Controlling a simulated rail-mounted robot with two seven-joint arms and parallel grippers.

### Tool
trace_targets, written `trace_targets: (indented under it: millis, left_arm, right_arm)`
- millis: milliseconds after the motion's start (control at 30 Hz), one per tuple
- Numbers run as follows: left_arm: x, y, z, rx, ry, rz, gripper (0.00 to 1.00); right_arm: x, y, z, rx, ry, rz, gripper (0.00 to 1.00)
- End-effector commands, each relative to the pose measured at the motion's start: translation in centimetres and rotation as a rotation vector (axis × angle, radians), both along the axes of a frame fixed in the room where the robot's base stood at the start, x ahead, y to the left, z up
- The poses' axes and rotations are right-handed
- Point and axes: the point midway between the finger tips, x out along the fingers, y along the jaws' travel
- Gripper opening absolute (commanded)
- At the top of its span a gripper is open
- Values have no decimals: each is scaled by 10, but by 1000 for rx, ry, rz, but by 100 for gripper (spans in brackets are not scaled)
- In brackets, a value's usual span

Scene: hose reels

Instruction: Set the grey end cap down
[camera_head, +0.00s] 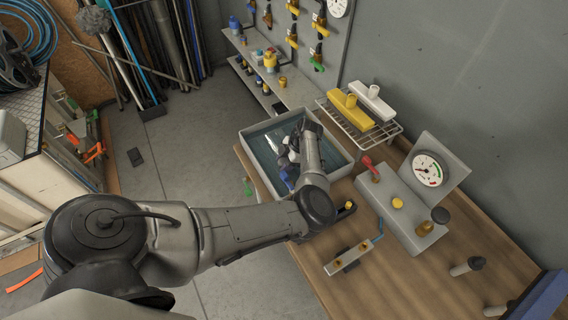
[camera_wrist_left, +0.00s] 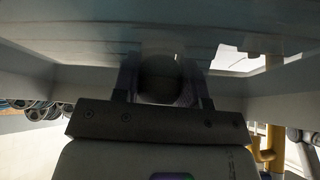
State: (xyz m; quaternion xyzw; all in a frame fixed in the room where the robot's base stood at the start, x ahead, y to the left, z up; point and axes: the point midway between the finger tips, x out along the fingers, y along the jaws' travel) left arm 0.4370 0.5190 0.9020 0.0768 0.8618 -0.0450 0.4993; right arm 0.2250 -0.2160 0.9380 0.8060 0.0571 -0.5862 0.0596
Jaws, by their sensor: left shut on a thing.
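My left gripper (camera_head: 284,160) reaches down into the grey tub (camera_head: 344,165) of water at the back left of the bench. In the left wrist view, its two fingers (camera_wrist_left: 160,85) are shut on a dark round thing, which looks like the grey end cap (camera_wrist_left: 160,72). The wrist view is dim, so its colour and lower side are hard to tell. In the head view my own arm and hand hide the cap. I cannot tell whether it touches the water or the tub floor. My right gripper is not in view.
A wire rack (camera_head: 389,130) with a yellow and a white block stands behind the tub. A grey test block (camera_head: 405,205) with a dial gauge (camera_head: 430,170) stands to its right. A small metal manifold (camera_head: 350,255) lies nearer. The wooden bench (camera_head: 385,285) has bare room in front.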

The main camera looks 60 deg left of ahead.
Motion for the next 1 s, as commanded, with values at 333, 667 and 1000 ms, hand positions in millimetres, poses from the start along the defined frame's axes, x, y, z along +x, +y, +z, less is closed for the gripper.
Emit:
trace_targets:
  millis: [333, 667, 1000]
  left_arm:
    - [0, 0, -3, 0, 0, 0, 17]
    - [0, 0, -3, -1, 0, 0, 65]
    - [1, 0, 3, 0, 0, 0, 65]
  right_arm:
    - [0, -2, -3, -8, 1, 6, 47]
    - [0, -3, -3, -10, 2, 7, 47]
    - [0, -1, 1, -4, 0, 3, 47]
